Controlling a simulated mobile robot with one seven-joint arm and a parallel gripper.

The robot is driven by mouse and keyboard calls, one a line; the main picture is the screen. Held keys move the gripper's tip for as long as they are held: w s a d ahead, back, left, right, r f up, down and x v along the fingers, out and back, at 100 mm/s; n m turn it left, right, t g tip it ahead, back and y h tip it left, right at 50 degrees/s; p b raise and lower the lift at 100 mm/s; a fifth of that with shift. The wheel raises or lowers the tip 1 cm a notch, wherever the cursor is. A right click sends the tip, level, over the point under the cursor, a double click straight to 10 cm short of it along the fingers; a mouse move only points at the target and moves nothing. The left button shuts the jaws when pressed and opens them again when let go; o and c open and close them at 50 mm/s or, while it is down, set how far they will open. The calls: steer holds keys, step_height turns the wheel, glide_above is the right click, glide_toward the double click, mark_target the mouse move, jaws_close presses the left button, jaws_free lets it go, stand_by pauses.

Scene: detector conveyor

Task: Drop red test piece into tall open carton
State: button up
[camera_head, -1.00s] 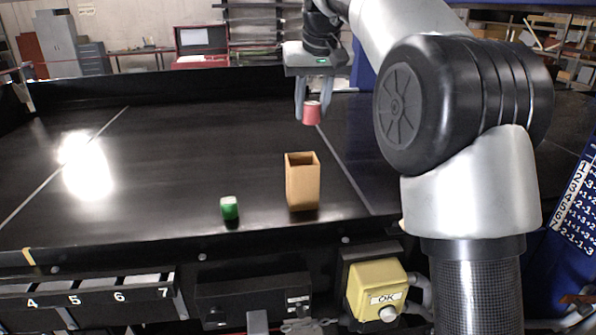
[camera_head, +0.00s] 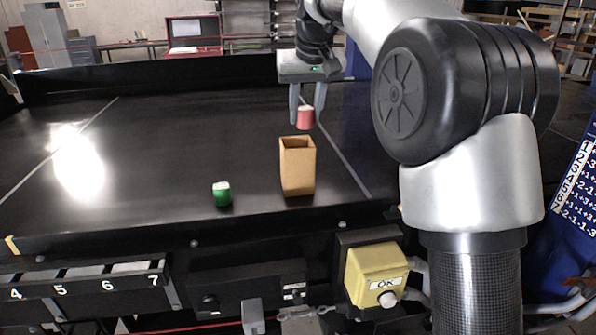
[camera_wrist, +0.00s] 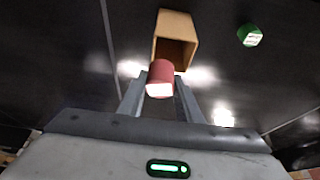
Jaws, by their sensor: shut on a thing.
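The tall open carton (camera_head: 297,168) is tan, stands upright on the black belt and is open at the top. In the head view the piece shows just above and slightly right of the carton's opening. In the wrist view the red piece (camera_wrist: 160,78) overlaps the near edge of the carton (camera_wrist: 175,32), whose dark inside shows. The carton's floor is hidden.
A green piece with a pale top (camera_head: 222,194) stands on the belt (camera_head: 180,150), left of the carton. A yellow OK button box (camera_head: 375,275) and numbered slots (camera_head: 85,285) line the front. The belt's left side is clear, with a bright glare.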

steer(key=o, duration=1.1)
steer(key=p+v, duration=0.2)
steer(key=v, duration=1.5)
steer(key=shift+s+r+p, duration=0.2)
steer(key=shift+p, duration=0.2)
